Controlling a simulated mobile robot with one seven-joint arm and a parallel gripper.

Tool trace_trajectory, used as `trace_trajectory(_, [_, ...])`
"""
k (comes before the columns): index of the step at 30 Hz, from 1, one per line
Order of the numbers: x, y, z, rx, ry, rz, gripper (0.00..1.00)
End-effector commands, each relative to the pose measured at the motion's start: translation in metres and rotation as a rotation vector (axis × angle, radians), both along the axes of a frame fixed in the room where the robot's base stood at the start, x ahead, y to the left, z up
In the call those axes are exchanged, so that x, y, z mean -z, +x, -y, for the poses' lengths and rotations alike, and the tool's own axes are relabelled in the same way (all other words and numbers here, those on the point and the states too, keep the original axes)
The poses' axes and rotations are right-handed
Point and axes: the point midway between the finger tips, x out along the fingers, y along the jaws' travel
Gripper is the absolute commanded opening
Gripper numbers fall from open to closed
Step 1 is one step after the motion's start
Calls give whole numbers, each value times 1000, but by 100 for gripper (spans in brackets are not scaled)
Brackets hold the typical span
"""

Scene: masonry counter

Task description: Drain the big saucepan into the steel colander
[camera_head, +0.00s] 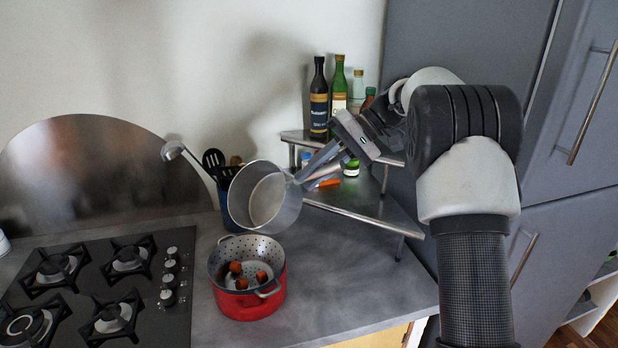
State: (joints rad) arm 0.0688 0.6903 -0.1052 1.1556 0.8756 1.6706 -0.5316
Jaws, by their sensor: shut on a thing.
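The big saucepan (284,207) is a grey metal pan, held in the air and tilted with its open mouth toward the left and the camera. Its inside looks empty. My gripper (312,166) is shut on the pan's handle at the pan's upper right. The steel colander (221,262) sits below the pan, nested in a red pot (250,307) on the counter. Several orange-brown chunks (241,283) lie in the colander. The pan's lower edge is above the colander's back rim.
A gas hob (80,285) is at the left. A blue utensil holder (223,197) with ladle stands behind the pan. A metal corner shelf (370,210) with bottles (319,98) stands behind my gripper. The counter (370,290) right of the pot is clear.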

Motion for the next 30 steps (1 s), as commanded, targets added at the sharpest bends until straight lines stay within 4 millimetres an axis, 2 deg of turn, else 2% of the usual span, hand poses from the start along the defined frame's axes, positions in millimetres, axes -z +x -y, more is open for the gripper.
trace_trajectory(21, [-5, 27, 20, 0, 133, -162, 0])
trace_trajectory(30, [-6, 32, 26, -2, 165, -203, 0])
